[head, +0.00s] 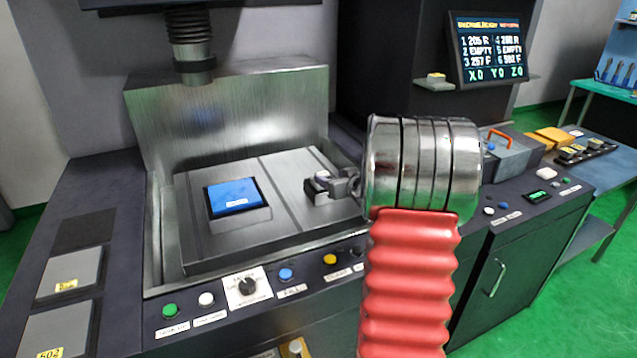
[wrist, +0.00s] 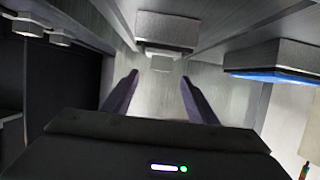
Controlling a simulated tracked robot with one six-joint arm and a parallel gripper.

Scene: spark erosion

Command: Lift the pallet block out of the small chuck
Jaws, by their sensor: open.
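In the head view, a small light-faced block in a dark mount, which looks like the small chuck (head: 313,188), sits on the right part of the steel worktable. My gripper (head: 332,185) is right beside it and partly hides it, so the pallet block cannot be made out clearly there. In the wrist view, my gripper (wrist: 159,77) is open, its two fingers spread apart with nothing between them. A grey block-shaped body (wrist: 166,28) lies ahead of the fingertips, with a small pale piece (wrist: 162,63) at its edge. I cannot tell which of these is the pallet block.
A blue-topped block (head: 236,195) sits left on the worktable (head: 270,240); it shows at right in the wrist view (wrist: 275,75). A dark spindle (head: 190,45) hangs above. Steel tank walls (head: 235,105) stand behind. Numbered plates (head: 72,272) lie left; a display (head: 489,50) stands right.

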